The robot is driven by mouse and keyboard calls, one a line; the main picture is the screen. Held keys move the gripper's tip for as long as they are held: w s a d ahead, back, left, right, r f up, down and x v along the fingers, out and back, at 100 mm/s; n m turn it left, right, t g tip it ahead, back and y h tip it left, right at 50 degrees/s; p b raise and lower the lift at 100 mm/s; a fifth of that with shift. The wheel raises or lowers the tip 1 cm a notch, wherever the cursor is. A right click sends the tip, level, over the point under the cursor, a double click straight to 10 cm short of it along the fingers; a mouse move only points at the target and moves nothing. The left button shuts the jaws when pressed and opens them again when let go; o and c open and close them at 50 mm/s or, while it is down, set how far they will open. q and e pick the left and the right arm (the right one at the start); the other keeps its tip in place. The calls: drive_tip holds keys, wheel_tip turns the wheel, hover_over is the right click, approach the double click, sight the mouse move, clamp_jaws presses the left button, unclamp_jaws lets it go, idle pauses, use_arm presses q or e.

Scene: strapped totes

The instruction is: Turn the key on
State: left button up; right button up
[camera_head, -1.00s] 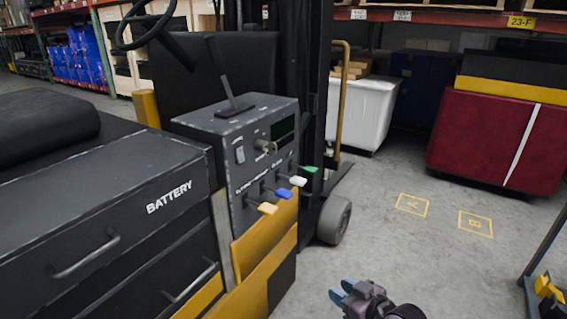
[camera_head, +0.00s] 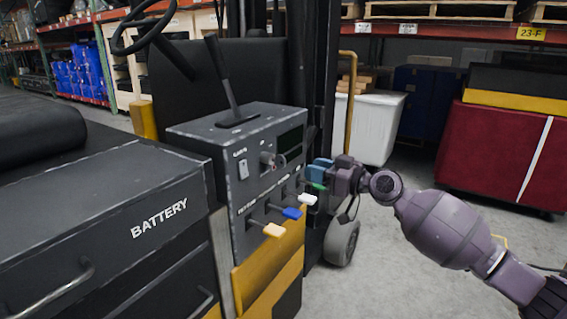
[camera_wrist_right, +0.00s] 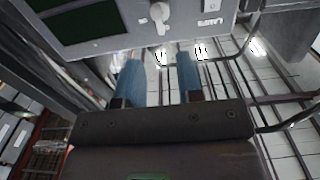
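The key (camera_head: 268,158) sits in its switch on the front face of the forklift's dark control box (camera_head: 232,190), beside a small dark screen. In the right wrist view the key (camera_wrist_right: 158,14) shows at the top, ahead of the fingers. My right gripper (camera_head: 318,170) is in front of the box, to the right of the key and apart from it. Its two blue fingers are spread with nothing between them in the right wrist view (camera_wrist_right: 160,80). My left gripper is not in view.
A tall black lever (camera_head: 222,80) stands on the box. A battery drawer (camera_head: 120,200) is at left. Open floor lies at right.

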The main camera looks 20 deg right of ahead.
sight(285, 162)
drive_tip(key=x, duration=0.9)
drive_tip(key=shift+w+a, duration=0.2)
clamp_jaws()
